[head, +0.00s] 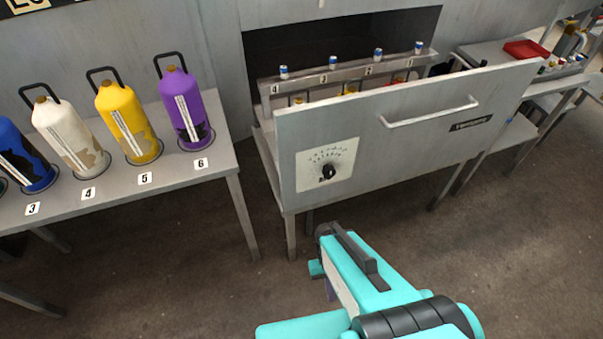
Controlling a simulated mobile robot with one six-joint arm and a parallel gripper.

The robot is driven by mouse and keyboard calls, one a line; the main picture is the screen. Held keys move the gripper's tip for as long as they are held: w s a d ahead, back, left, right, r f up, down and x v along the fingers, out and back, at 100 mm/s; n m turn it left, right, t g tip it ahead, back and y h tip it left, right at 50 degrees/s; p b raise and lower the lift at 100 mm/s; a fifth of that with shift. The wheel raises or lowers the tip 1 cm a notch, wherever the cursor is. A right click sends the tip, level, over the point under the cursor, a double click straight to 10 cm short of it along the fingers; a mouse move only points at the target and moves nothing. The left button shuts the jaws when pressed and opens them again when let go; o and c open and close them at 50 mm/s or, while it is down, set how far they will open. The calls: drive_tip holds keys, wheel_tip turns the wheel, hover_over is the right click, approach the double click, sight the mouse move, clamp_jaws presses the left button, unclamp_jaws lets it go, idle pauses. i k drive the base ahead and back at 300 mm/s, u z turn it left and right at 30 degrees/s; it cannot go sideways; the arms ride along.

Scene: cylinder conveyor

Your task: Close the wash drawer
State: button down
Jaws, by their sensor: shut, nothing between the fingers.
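The wash drawer (420,120) is a grey metal drawer pulled out of its cabinet, with the dark opening (345,45) showing behind it. Its front panel carries a light bar handle (430,112) at the right and a dial with a black knob (327,172) at the left. Inside the drawer stands a numbered rack (300,84) with several blue-and-white topped fittings. Part of my teal arm rises from the bottom of the head view, in front of the drawer and apart from it. I cannot make out my gripper's fingers in this view.
A grey table (200,165) at the left holds several coloured cylinders, among them a yellow one (128,120) and a purple one (183,105). A side table with a red tray (526,49) stands at the right. Brown floor (500,270) lies clear in front of the drawer.

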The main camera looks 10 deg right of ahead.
sight(376, 134)
drive_tip(key=u, duration=0.35)
drive_tip(key=k, duration=1.25)
drive_tip(key=u, duration=0.55)
drive_tip(key=i, duration=1)
drive_tip(key=u, duration=0.1)
